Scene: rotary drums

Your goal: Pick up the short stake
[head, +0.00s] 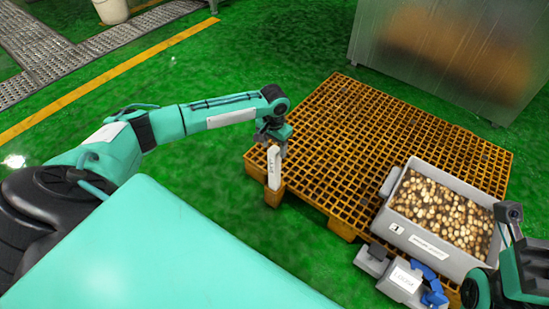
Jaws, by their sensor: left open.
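A short white stake (273,166) with small dark marking stands upright at the near left corner of the orange grid pallet, above a brown block. My left gripper (271,143) is open, pointing down at the stake's top end. It is very close to the stake; whether the fingers are around it or just above it cannot be told. Part of my right arm shows at the right edge, beside the grey crate; its fingers cannot be made out clearly.
The orange grid pallet (340,135) is mostly bare. A grey crate (433,250) of small tan and brown pieces stands on its right part. A grey labelled object with a blue part (430,277) sits before it. A translucent-sided enclosure (450,55) stands behind.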

